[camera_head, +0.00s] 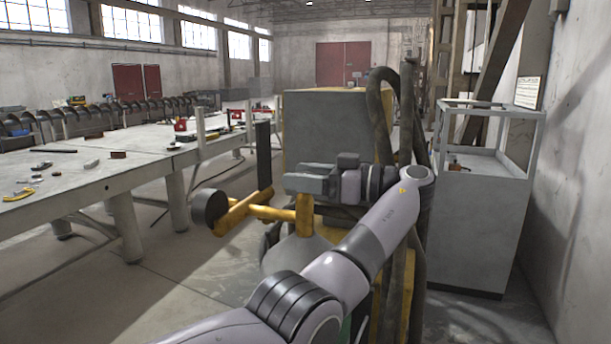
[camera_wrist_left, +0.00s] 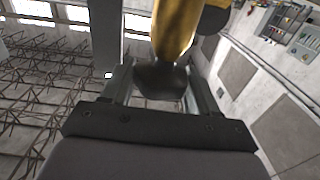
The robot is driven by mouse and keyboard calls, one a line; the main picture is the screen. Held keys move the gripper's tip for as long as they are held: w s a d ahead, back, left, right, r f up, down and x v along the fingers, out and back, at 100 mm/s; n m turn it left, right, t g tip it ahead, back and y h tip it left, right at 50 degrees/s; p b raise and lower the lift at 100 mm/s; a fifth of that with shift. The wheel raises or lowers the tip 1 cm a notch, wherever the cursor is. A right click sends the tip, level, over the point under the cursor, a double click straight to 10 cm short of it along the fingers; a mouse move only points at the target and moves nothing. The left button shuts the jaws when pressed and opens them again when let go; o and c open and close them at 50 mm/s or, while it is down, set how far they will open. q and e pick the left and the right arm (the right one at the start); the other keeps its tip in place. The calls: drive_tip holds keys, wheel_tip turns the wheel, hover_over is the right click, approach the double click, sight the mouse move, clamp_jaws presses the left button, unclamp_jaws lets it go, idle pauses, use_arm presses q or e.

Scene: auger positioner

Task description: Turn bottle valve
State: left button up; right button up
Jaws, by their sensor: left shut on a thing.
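A grey bottle (camera_head: 298,254) with a rounded shoulder stands in front of the large grey cabinet. A yellow valve body (camera_head: 304,214) rises from its top, with a yellow pipe running left to a dark round wheel (camera_head: 209,207). My left gripper (camera_head: 300,184) is at the top of the valve. In the left wrist view, its two fingers (camera_wrist_left: 160,88) are on either side of a dark valve knob (camera_wrist_left: 162,80), with the yellow valve (camera_wrist_left: 176,28) beyond. The gripper is shut on this knob, which the gripper hides in the head view. My right gripper is not in view.
The large grey cabinet (camera_head: 325,128) stands right behind the bottle, with thick hoses (camera_head: 406,115) at its right. A grey stand with an open frame (camera_head: 470,222) is farther right. A long workbench (camera_head: 75,185) with tools runs along the left. Floor between bench and bottle is clear.

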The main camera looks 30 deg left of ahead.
use_arm(q)
drive_tip(key=shift+a, duration=0.1)
idle(0.3)
drive_tip(key=o, duration=0.9)
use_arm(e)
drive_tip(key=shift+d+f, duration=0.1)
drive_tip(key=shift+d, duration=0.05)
